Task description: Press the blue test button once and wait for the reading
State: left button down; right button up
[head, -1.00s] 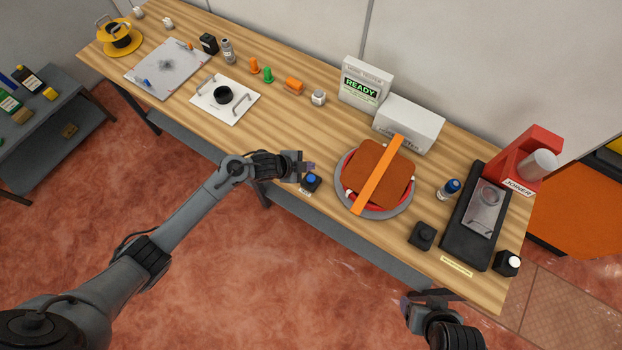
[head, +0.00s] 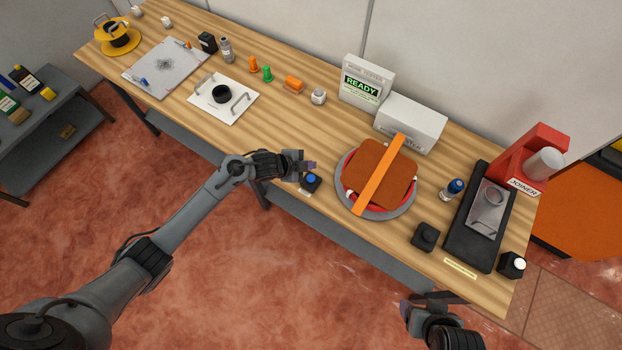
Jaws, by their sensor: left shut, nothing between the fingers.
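The blue test button (head: 311,180) sits on a small black box near the front edge of the workbench. My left gripper (head: 309,165) is shut and empty, just behind and above the button; I cannot tell whether it touches the box. A white tester (head: 366,83) stands at the back of the bench, and its green display reads READY. My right gripper (head: 405,304) is low at the right, off the bench's front edge; its fingers are partly seen and their opening is unclear.
A grey round fixture (head: 408,207) with a brown piece and an orange strip (head: 378,175) stands right of the button. A white box (head: 411,123), a blue-capped bottle (head: 453,188), a black knob box (head: 424,237) and the red joiner (head: 528,160) are farther right.

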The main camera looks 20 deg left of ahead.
pick_arm(q)
jog(key=b, duration=0.4)
send_over(309, 179)
notch_tip(309, 179, down, 5)
jog(key=shift+s+r, duration=0.1)
jog(key=shift+f+b, duration=0.45)
jog(key=shift+f, duration=0.35)
dwell(0.7)
jog(key=shift+f, duration=0.2)
jog(key=shift+f, duration=0.3)
dwell(0.4)
